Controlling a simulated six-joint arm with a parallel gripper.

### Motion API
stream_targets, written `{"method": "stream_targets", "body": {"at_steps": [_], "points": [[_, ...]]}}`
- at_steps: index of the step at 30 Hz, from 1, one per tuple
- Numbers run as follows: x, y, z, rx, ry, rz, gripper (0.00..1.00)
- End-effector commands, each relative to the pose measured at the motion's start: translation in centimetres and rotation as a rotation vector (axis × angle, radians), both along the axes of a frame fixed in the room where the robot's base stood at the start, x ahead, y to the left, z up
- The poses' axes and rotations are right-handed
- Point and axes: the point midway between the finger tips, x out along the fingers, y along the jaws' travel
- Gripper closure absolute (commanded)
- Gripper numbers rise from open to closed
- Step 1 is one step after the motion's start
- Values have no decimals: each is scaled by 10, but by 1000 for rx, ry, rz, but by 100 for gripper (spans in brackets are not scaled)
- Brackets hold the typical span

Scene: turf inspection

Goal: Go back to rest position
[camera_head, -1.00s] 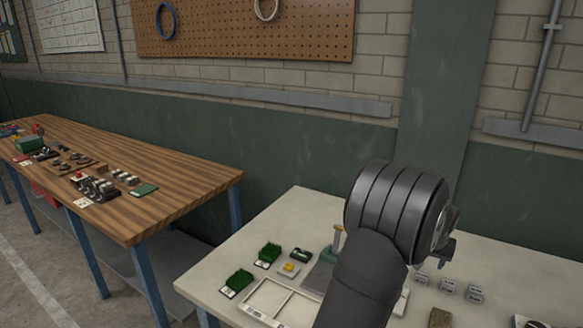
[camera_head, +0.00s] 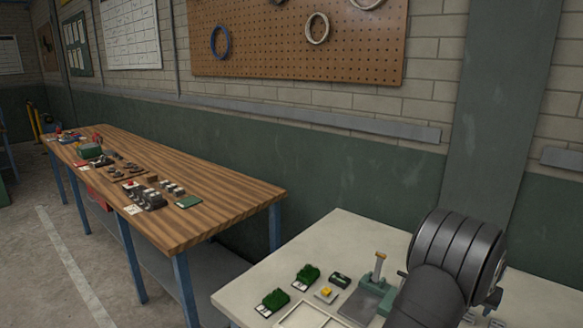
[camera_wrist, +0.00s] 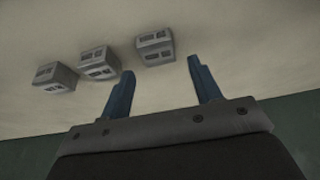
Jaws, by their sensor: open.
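My gripper (camera_wrist: 160,88) shows in the wrist view with two blue fingers spread apart and nothing between them. Beyond the fingertips are three small grey blocks (camera_wrist: 100,64) on a pale surface, apart from the fingers. In the head view my dark, ribbed arm is raised over the right part of the cream table (camera_head: 340,225). It hides much of that side of the table, and the fingers cannot be made out there.
Green turf samples (camera_head: 307,274), a yellow-topped block (camera_head: 326,293), a white divided tray (camera_head: 283,321) and a green press-like fixture (camera_head: 366,302) stand on the cream table. A wooden bench (camera_head: 225,215) with several parts is at left. A pegboard (camera_head: 360,55) hangs behind.

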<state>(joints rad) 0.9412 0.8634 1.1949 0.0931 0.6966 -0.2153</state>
Motion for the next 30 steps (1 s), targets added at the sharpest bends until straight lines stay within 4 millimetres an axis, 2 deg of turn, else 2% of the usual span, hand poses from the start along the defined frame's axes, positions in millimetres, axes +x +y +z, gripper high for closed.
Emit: {"method": "stream_targets", "body": {"at_steps": [8, 14, 15, 30], "points": [[0, 0, -3, 1, 1, 0, 42], [-1, 1, -26, 2, 2, 0, 42], [-3, 3, -14, -3, -1, 0, 42], [-28, 27, 71, -3, -1, 0, 42]]}}
